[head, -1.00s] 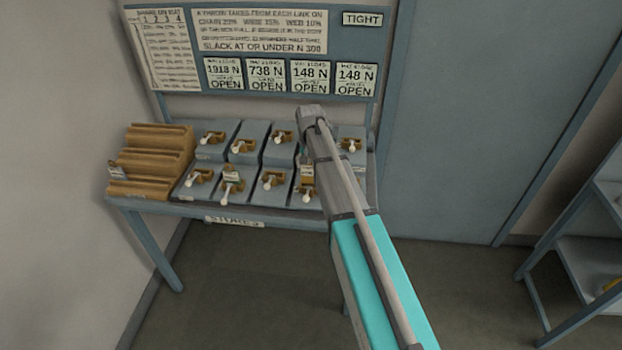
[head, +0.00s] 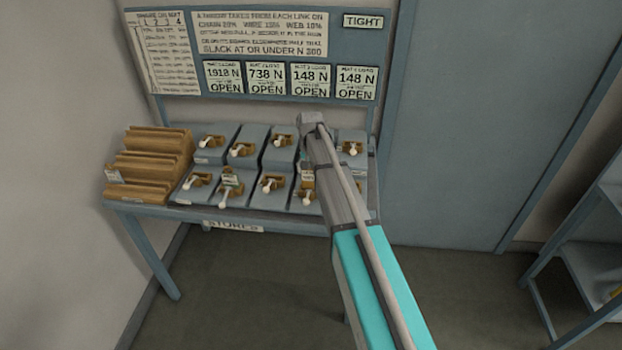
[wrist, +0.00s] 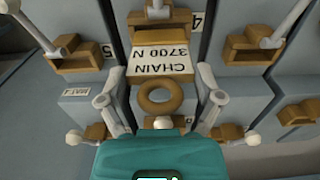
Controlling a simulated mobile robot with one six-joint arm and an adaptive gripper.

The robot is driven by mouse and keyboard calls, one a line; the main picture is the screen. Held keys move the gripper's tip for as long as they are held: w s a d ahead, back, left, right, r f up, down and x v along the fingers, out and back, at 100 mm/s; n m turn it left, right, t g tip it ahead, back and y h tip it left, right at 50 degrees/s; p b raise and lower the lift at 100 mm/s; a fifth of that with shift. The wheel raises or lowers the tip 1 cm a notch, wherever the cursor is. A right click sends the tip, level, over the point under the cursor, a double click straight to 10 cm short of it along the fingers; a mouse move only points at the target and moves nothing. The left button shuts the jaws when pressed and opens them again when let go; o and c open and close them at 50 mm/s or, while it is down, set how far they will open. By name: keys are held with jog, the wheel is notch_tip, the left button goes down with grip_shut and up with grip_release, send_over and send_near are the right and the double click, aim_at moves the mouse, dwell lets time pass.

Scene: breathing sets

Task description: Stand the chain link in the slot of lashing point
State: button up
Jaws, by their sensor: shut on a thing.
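The chain link is a brown ring (wrist: 160,97) with a brown block and white label reading CHAIN 3700 N (wrist: 160,60), in the middle of the wrist view. My gripper (wrist: 160,105) has its grey fingers on either side of the link and is shut on it; the contact itself is hard to see. The link is over or in a front-row grey lashing point, second from the right, whose white lever knob (wrist: 162,122) shows below the ring. In the head view its lever knob (head: 307,202) shows beside my arm. The slot is hidden, so seating cannot be told.
Several grey lashing points with brown cradles and white-knobbed levers crowd around, including neighbours at left (wrist: 75,138) and right (wrist: 250,140). A stepped brown rack (head: 150,140) stands at the table's left. A board (head: 260,35) hangs behind, reading 148 N for mats 3 and 4.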

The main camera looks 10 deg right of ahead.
aim_at(310, 170)
jog(key=shift+f+b, duration=1.05)
jog(key=shift+f, duration=0.35)
jog(key=shift+f, duration=0.1)
jog(key=o, duration=1.1)
jog(key=shift+r, duration=0.25)
notch_tip(310, 170, up, 12)
jog(key=p, duration=1.2)
jog(key=shift+f, duration=0.1)
jog(key=shift+s, duration=0.15)
jog(key=s+n, duration=0.1)
jog(key=s, duration=0.8)
jog(key=s+n, duration=0.1)
jog(key=s, duration=0.9)
jog(key=s+n, duration=0.1)
jog(key=s, duration=0.8)
jog(key=shift+s+d+n, duration=0.25)
jog(key=shift+s+n, duration=0.05)
jog(key=shift+s, duration=0.05)
